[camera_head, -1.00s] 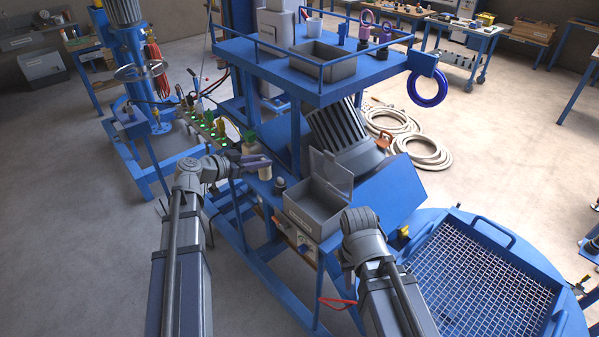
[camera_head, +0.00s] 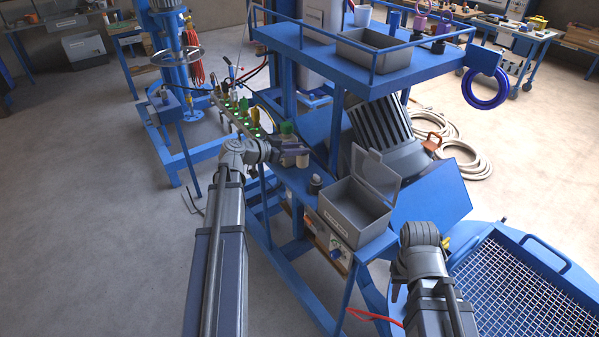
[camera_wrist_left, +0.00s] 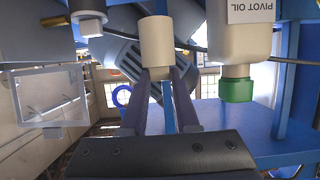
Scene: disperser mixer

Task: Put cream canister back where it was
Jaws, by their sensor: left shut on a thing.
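The cream canister (camera_wrist_left: 156,42) is between the two dark fingers of my left gripper (camera_wrist_left: 160,78) in the left wrist view. The fingers are shut on its narrower end. In the head view, the left gripper (camera_head: 290,154) holds the canister (camera_head: 303,160) beside the blue machine frame, near the green-capped bottle (camera_head: 287,128). Whether the canister touches any support cannot be told. My right arm shows at the lower right in the head view, but its gripper fingers (camera_head: 396,291) are too hidden to read.
A bottle labelled PIVOT OIL (camera_wrist_left: 240,45) with a green cap is close beside the canister. A grey open-lidded box (camera_head: 345,215) and a small dark knob (camera_head: 315,183) stand on the blue ledge. An upper railed shelf (camera_head: 340,70) overhangs. Open floor is at left.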

